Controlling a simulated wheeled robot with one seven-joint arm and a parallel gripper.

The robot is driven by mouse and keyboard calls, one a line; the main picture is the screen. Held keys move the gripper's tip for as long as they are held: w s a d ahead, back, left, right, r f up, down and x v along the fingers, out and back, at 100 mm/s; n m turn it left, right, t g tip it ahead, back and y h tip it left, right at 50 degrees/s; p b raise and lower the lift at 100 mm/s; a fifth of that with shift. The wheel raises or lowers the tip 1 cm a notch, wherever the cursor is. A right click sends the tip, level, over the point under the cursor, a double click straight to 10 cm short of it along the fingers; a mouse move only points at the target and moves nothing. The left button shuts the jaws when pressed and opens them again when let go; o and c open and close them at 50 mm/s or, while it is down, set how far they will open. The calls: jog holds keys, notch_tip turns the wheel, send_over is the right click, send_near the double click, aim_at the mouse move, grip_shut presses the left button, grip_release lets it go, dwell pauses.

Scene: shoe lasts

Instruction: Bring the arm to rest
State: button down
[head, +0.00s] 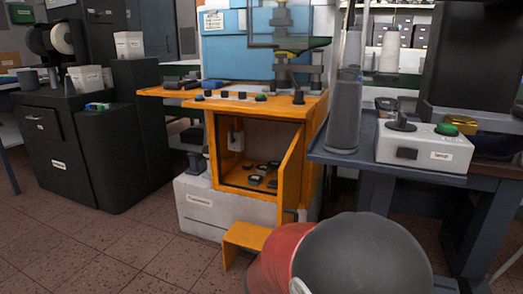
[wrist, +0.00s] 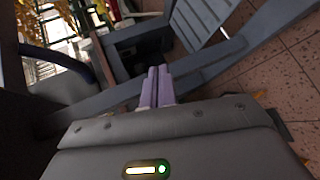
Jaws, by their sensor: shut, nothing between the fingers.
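My gripper (wrist: 158,72) shows in the wrist view, its two pale purple fingers side by side and shut, with nothing between them. The fingers point toward a blue-grey frame (wrist: 205,75) and a dark gap beyond it; I cannot tell how far off these are. In the head view a dark grey rounded arm link of mine with a red part fills the bottom right of centre. The gripper itself is not visible in the head view.
An orange machine cabinet (head: 262,125) stands ahead with its door open and small dark items inside. A blue-grey table (head: 340,150) with a white control box (head: 424,148) is at right. Black cabinets (head: 68,150) stand at left. Tiled floor (head: 110,240) is clear at front left.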

jog(key=s+d+r+m+g+y+p, duration=0.1)
jog(key=s+r+m+y, duration=0.1)
jog(key=s+y, duration=0.25)
jog(key=s+d+r+m+g+y+p, duration=0.1)
jog(key=s+r+g+y, duration=0.15)
jog(key=s, duration=0.35)
jog(key=s+a+r+t+y+p, duration=0.1)
jog(key=s+a+r+t+y, duration=0.4)
jog(key=r, duration=0.3)
jog(key=shift+s+m+y, duration=0.3)
jog(key=shift+s+m, duration=0.1)
jog(key=shift+r, duration=0.1)
